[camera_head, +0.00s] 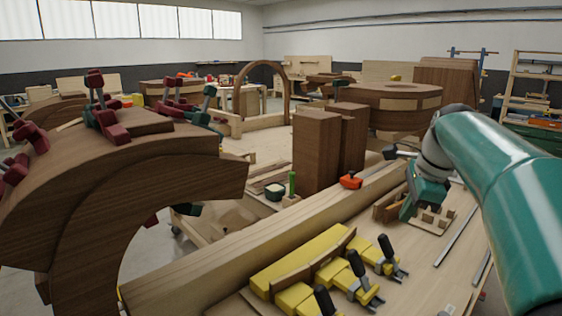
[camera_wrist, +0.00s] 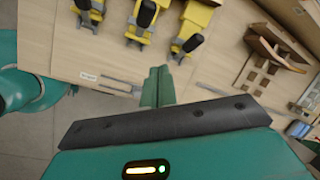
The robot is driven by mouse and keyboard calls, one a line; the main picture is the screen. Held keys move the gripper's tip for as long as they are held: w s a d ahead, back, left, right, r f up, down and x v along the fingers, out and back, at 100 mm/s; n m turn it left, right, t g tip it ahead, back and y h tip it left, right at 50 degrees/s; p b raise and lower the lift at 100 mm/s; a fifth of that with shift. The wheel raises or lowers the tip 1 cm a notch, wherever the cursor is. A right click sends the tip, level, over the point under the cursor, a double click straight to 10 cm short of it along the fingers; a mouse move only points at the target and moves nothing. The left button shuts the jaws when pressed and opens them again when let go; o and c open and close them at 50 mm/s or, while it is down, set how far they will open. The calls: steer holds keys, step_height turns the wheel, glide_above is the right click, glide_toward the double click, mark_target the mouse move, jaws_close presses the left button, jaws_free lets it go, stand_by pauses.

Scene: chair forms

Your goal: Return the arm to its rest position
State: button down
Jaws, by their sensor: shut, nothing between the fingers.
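My arm reaches in from the right in the head view. My gripper (camera_head: 408,212) is low over the right part of the workbench (camera_head: 462,255), next to a slotted wooden block (camera_head: 432,218). In the wrist view my gripper's green fingers (camera_wrist: 157,86) are together, with nothing between them. They are near the bench edge, beside the yellow clamps (camera_wrist: 140,22). I cannot tell from these views how high the fingertips are above the bench.
Yellow clamps (camera_head: 355,275) with black handles lie along a curved strip at the front. A long wooden beam (camera_head: 265,240) runs behind them. Dark upright blocks (camera_head: 317,150) stand beyond. A large curved form with red clamps (camera_head: 150,175) fills the left.

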steer(key=s+a+f+n, duration=0.4)
steer(key=s+n, duration=0.2)
steer(key=s, duration=0.2)
steer(key=s+a+f+n+t+h, duration=0.1)
steer(key=s+a+f+n, duration=0.3)
steer(key=s+n, duration=0.3)
steer(key=s+a+f+n+t, duration=0.1)
steer(key=s+a+f+n, duration=0.3)
steer(key=s+n, duration=0.3)
steer(key=shift+s+f+h, duration=0.3)
steer(key=shift+s+f, duration=0.35)
steer(key=shift+s, duration=0.2)
steer(key=shift+d, duration=0.15)
